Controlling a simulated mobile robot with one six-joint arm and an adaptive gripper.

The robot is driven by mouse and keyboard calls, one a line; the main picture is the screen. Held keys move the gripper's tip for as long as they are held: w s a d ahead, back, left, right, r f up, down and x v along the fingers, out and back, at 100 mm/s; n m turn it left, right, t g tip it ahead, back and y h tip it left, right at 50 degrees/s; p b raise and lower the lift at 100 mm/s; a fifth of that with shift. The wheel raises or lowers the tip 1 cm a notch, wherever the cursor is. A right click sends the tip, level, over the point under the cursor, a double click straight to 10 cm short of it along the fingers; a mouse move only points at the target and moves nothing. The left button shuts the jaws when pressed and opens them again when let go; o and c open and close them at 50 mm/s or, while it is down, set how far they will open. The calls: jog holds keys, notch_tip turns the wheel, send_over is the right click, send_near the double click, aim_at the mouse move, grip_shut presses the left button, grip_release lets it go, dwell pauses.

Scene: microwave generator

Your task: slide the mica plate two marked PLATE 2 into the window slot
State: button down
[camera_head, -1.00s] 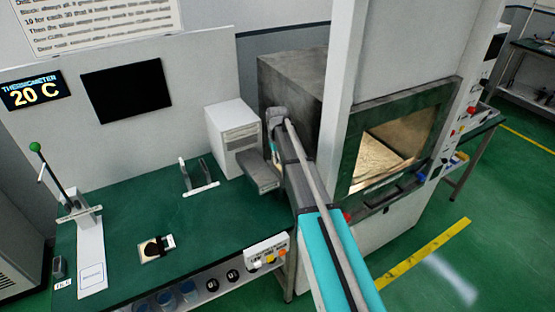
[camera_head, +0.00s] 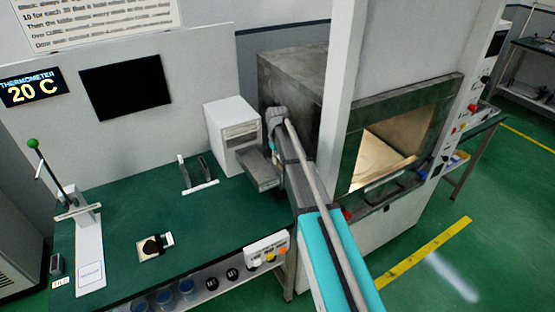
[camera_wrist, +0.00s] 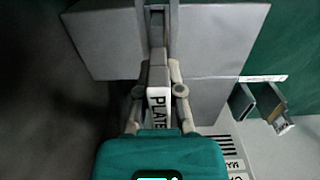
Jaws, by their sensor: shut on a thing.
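The mica plate (camera_wrist: 158,106) shows in the wrist view as a pale strip with the letters PLATE readable; its number is hidden. My gripper (camera_wrist: 158,92) is shut on it, one finger on each side. The plate points up the picture toward a narrow channel (camera_wrist: 156,32) between two grey blocks, which may be the window slot. I cannot tell whether the plate's far end is inside it. In the head view, my gripper (camera_head: 274,150) is mostly hidden by my arm, beside the white cabinet (camera_head: 234,135) and its grey lower block (camera_head: 260,176).
The green bench (camera_head: 215,215) holds a white stand with two uprights (camera_head: 197,177), a small dark-spotted piece (camera_head: 155,246) and a lever press (camera_head: 88,235). The large oven with an open window (camera_head: 395,150) stands close to the right of my arm. The bench's middle is mostly clear.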

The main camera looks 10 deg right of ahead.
jog(key=shift+f, duration=0.2)
jog(key=c, duration=0.7)
grip_release()
jog(key=shift+r, duration=0.2)
notch_tip(320, 180, up, 12)
jog(key=p, duration=1.2)
jog(key=shift+r+p, duration=0.25)
jog(key=shift+p, duration=0.05)
jog(key=shift+s+a+f, duration=0.1)
jog(key=shift+s+f, duration=0.05)
jog(key=shift+s, duration=0.4)
jog(key=shift+w, duration=0.15)
